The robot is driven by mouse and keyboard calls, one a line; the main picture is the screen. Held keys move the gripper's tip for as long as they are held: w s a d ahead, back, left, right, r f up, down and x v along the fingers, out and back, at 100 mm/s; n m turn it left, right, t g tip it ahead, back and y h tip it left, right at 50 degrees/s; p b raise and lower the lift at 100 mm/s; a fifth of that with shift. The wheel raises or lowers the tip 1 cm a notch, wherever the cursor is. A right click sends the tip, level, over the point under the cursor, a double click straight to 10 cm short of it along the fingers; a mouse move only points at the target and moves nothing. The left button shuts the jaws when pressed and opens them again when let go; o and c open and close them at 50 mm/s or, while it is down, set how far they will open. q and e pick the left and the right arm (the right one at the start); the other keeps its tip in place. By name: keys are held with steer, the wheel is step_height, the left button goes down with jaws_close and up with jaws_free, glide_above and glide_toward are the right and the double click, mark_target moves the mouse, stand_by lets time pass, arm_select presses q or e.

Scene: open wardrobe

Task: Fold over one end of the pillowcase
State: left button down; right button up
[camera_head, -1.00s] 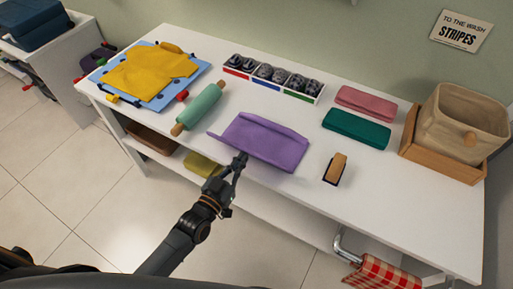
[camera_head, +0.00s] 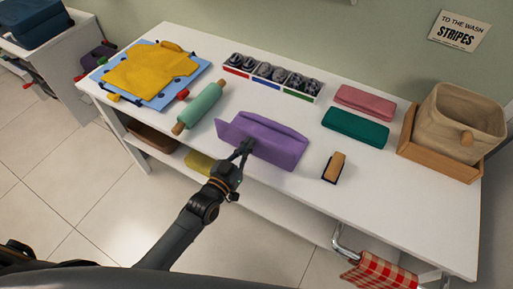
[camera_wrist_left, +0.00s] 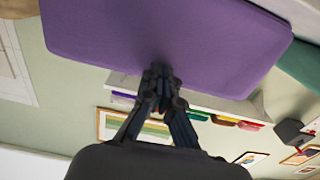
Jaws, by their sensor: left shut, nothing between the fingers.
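The purple pillowcase (camera_head: 277,146) lies at the front middle of the white table. Its near part stands up as a tilted flap, and a raised roll shows along its far side. My left gripper (camera_head: 246,146) is at the near edge of the flap, left of its middle. Its fingers are shut; whether they touch the cloth is hard to tell. In the left wrist view the pillowcase (camera_wrist_left: 160,40) spans the top as a broad purple sheet, with the fingertips (camera_wrist_left: 158,72) at its lower edge. My right gripper is not in view.
The green rolling pin (camera_head: 200,105) lies left of the pillowcase and the wooden-handled brush (camera_head: 334,167) right of it. Folded green (camera_head: 355,126) and pink (camera_head: 365,101) cloths and a basket (camera_head: 455,120) are further right. A divided tray (camera_head: 272,80) stands behind.

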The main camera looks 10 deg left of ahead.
mark_target(255, 135)
arm_select(q)
steer(key=shift+b+x, duration=0.6)
steer(key=shift+x, duration=1.8)
steer(key=s+a+r+p, duration=0.1)
steer(key=s+r+p, duration=0.3)
steer(key=p, duration=0.3)
steer(key=shift+s+a+r, duration=0.35)
steer(key=shift+s+r, duration=0.05)
steer(key=shift+r, duration=0.1)
